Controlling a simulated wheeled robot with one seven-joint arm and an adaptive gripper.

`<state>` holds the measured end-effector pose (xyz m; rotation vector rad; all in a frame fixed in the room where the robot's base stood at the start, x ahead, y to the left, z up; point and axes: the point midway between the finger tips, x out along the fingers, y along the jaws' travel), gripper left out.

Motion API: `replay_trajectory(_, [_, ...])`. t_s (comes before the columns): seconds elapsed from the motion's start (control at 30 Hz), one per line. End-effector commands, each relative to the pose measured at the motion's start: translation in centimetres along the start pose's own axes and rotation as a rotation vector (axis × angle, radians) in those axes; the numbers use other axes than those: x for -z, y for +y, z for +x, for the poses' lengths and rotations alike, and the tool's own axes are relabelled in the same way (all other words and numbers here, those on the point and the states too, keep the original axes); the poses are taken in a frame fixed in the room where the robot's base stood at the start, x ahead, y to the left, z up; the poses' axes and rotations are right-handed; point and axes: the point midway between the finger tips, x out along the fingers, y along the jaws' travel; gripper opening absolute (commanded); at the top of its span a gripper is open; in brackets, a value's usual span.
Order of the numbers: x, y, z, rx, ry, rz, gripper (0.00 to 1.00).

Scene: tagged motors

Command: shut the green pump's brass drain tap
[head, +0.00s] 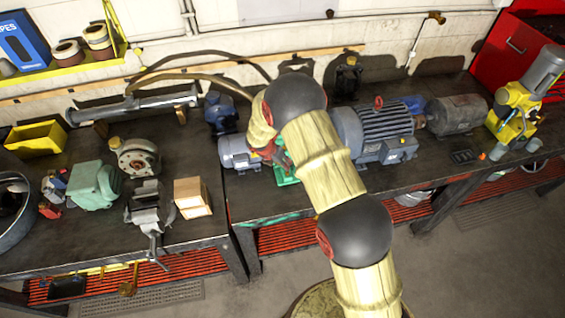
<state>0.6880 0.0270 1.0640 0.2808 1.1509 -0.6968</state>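A green housing (95,187), rounded and boxy, sits on the left part of the bench beside a vise. A second bright green piece (287,177) shows low on the bench near the middle, mostly covered by my arm and by red and dark parts. I cannot tell which of these is the green pump. No brass drain tap can be made out on either. My gripper (277,156) is at the end of my arm, low over the middle of the bench and close to the bright green piece. Its fingers are too small and covered to read.
A small grey motor (239,154) stands just left of my gripper. A large blue-grey motor (374,132) stands to the right of my arm. A wooden block (192,197) and a vise (150,207) are on the left.

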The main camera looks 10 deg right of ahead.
Motion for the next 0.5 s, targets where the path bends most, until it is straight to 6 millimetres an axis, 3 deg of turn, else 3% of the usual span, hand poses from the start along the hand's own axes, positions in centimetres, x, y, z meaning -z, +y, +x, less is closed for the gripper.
replay_trajectory(0.27, [0.1, 0.3, 0.3, -0.016, -0.003, -0.18, 0.27])
replay_trajectory(0.5, [0.1, 0.3, 3.4, -0.014, 0.0, -0.182, 0.27])
